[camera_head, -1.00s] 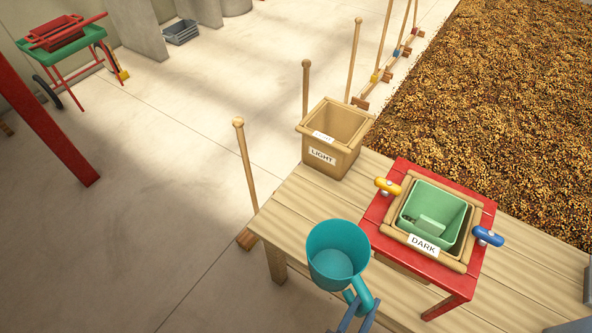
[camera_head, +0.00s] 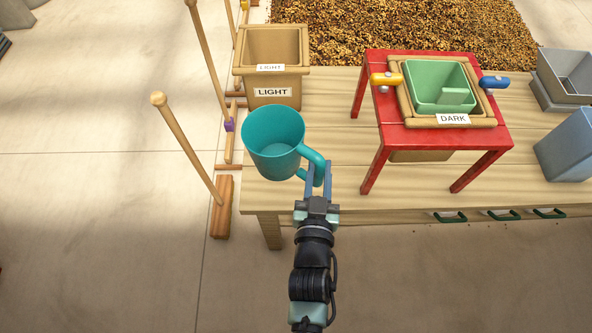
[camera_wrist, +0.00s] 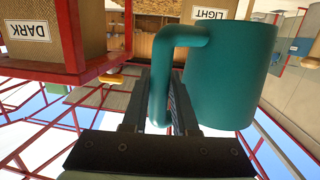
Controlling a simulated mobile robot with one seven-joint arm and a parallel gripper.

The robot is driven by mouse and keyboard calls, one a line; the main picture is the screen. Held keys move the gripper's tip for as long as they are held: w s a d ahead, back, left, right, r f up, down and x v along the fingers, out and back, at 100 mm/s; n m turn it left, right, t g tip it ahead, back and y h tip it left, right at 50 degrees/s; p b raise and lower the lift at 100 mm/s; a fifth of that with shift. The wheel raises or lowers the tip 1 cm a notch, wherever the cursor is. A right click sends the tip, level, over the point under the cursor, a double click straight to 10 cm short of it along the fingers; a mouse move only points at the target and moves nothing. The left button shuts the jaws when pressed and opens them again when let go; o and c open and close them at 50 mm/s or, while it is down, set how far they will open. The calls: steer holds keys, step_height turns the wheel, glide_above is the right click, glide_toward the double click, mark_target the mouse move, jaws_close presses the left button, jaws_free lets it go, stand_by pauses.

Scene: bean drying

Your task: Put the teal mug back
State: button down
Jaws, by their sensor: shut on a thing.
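The teal mug (camera_head: 273,150) is upright with its open top showing, over the left front part of the wooden table (camera_head: 345,140) in the head view. My gripper (camera_head: 319,178) is shut on the mug's handle, which points right and toward me. In the wrist view the mug (camera_wrist: 232,75) fills the upper right, and the handle runs between my fingers (camera_wrist: 160,105). I cannot tell whether the mug's base touches the tabletop. The inside I can see looks empty.
A LIGHT bin (camera_head: 272,80) stands behind the mug. A red stand (camera_head: 440,139) holding the DARK bin and a green container (camera_head: 425,80) is to the right. Grey-blue bins (camera_head: 568,145) stand far right. Wooden poles (camera_head: 185,145) rise left of the table.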

steer(key=w+d+f+m+h+b, duration=0.2)
steer(key=w+d+f+b, duration=0.25)
steer(key=w+b, duration=0.55)
steer(key=f+b, duration=0.2)
steer(key=f, duration=0.1)
steer(key=s+f+b, duration=0.1)
steer(key=f+b, duration=0.1)
steer(key=f, duration=0.1)
steer(key=s+f+b, duration=0.1)
steer(key=f+b, duration=0.2)
steer(key=f, duration=0.1)
steer(key=shift+s, duration=0.15)
steer(key=shift+f, duration=0.2)
steer(key=c, duration=0.7)
jaws_free()
